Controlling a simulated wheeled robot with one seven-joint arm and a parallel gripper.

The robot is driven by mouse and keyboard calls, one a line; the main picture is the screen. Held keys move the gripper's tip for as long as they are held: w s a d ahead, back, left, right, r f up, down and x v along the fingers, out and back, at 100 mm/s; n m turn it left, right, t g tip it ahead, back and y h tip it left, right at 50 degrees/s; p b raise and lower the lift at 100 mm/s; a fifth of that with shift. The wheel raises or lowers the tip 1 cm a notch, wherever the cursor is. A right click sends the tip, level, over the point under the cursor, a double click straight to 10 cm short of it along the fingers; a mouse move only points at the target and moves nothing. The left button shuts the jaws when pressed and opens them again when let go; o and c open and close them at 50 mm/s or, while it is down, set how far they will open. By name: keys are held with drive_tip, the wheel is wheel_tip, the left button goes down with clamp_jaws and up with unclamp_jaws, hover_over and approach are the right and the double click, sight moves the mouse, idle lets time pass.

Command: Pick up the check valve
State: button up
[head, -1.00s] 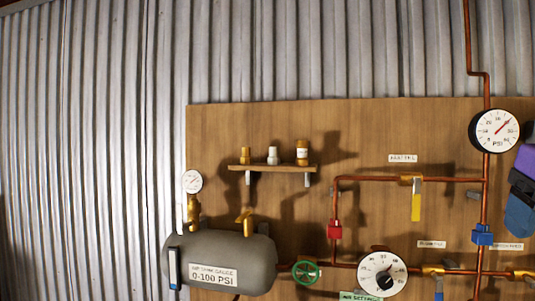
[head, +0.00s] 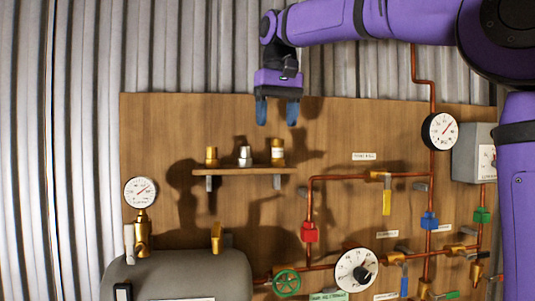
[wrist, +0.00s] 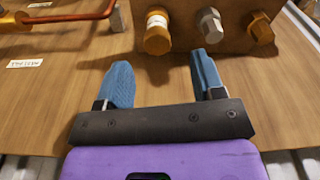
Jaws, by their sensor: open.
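Three fittings stand upright on a small wooden shelf (head: 240,171). At its left is a plain brass fitting (head: 211,157), in the middle a silver hex fitting (head: 245,156), at the right a larger brass fitting with a white band (head: 278,152). I cannot read which is the check valve. My gripper (head: 277,113) is open and empty, pointing down above the banded fitting, with a gap between. In the wrist view the banded fitting (wrist: 157,32) shows beyond my blue fingertips (wrist: 162,72), between them. The silver fitting (wrist: 210,26) and plain brass fitting (wrist: 260,28) are right of it.
The shelf is fixed to a wooden board (head: 150,120) before corrugated metal. A grey tank (head: 180,275) with a gauge (head: 140,192) stands lower left. Copper pipes (head: 345,177), a yellow-handled valve (head: 387,195) and dials are at right. The board above the shelf is bare.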

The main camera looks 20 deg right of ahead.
sight(277, 154)
drive_tip(key=shift+w+d+f, duration=0.1)
drive_tip(key=shift+w+f, duration=0.1)
drive_tip(key=shift+f, duration=1.9)
drive_tip(key=shift+w+d+f, duration=0.1)
drive_tip(key=shift+w+f, duration=0.05)
drive_tip(key=shift+f, duration=1.9)
drive_tip(key=c, duration=1)
